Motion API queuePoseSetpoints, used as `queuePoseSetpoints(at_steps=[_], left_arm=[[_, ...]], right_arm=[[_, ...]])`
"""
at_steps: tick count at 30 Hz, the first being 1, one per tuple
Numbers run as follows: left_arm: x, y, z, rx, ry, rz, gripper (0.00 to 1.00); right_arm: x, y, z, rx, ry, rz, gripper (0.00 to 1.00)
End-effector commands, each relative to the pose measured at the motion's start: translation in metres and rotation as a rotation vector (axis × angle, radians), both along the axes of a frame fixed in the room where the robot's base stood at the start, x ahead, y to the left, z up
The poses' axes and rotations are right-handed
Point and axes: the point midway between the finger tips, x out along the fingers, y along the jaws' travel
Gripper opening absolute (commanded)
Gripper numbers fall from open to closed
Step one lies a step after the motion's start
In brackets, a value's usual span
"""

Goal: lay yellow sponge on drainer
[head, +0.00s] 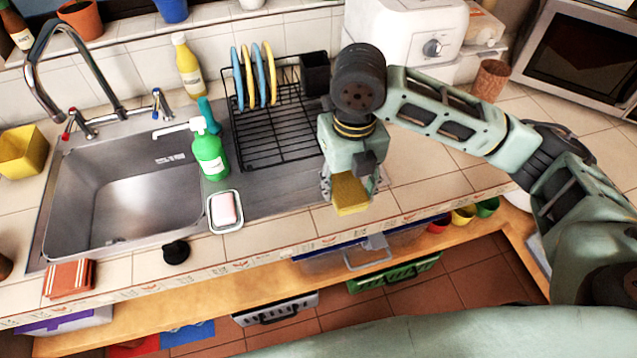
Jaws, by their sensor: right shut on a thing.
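The yellow sponge (350,194) is in my right gripper (349,186), which points down and is shut on it. The sponge is at the front right of the drainer, near the counter's front edge; I cannot tell its exact height. The black wire drainer (272,140) stands right of the sink. Blue and yellow plates (257,76) stand upright at its back left, and the front part of its rack is bare. My left gripper does not show.
A green spray bottle (210,154) stands between the sink (120,195) and the drainer. A soap dish (225,212) with pink soap lies in front of it. A black cup (315,73) is at the drainer's back right corner. A white appliance (405,30) stands behind my right arm.

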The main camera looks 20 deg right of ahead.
Motion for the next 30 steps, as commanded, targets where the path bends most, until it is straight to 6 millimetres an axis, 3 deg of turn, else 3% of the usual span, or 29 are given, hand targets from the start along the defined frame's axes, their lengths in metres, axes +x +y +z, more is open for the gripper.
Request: queuePoseSetpoints(at_steps=[6, 13, 19, 25, 30], left_arm=[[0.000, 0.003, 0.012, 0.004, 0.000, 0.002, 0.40], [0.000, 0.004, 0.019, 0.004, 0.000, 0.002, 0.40], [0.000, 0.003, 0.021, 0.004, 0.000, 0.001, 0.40], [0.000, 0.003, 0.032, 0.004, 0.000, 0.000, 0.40], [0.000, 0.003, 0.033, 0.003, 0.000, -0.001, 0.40]], right_arm=[[0.047, 0.003, -0.027, -0.001, 0.004, -0.005, 0.34], [0.084, 0.006, -0.049, 0.000, 0.003, -0.004, 0.34], [0.093, 0.005, -0.058, -0.001, 0.002, -0.002, 0.34], [0.092, 0.005, -0.086, -0.001, 0.005, -0.003, 0.34], [0.092, 0.005, -0.096, -0.001, 0.001, -0.002, 0.34]])
